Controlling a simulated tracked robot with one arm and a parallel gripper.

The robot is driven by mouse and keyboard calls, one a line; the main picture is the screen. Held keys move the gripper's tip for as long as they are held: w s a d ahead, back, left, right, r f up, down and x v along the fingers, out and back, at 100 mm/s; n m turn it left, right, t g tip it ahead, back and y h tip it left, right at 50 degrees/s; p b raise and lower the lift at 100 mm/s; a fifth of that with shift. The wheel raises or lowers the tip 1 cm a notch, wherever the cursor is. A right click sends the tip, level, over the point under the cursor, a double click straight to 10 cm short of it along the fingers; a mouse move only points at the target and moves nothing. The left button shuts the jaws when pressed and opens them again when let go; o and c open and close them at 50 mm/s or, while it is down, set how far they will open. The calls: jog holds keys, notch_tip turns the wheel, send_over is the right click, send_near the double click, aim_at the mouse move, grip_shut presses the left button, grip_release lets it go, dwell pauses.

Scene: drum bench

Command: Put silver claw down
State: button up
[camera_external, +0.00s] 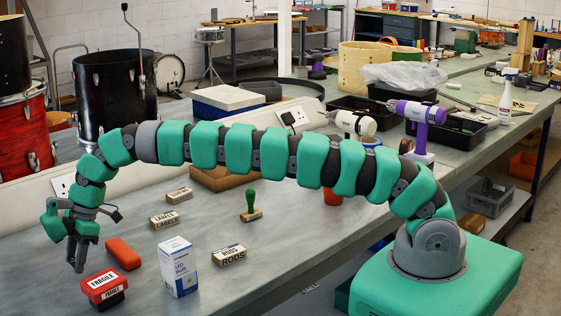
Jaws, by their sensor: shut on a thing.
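My gripper (77,262) points down at the left of the bench, above and slightly behind a red-and-black stamp marked FRAGILE (104,288). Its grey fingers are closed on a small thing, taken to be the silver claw. The claw is too small and too close in colour to the fingers to make out clearly. The fingertips appear to be above the grey bench top (215,205); the exact gap cannot be told from this view.
A red block (123,253) lies right of my gripper. A white-and-blue LED box (178,267) stands upright further right.

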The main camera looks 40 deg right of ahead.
notch_tip(320, 180, down, 2)
jog(key=shift+f, duration=0.15)
jog(key=o, duration=1.1)
jog(key=shift+c, duration=0.2)
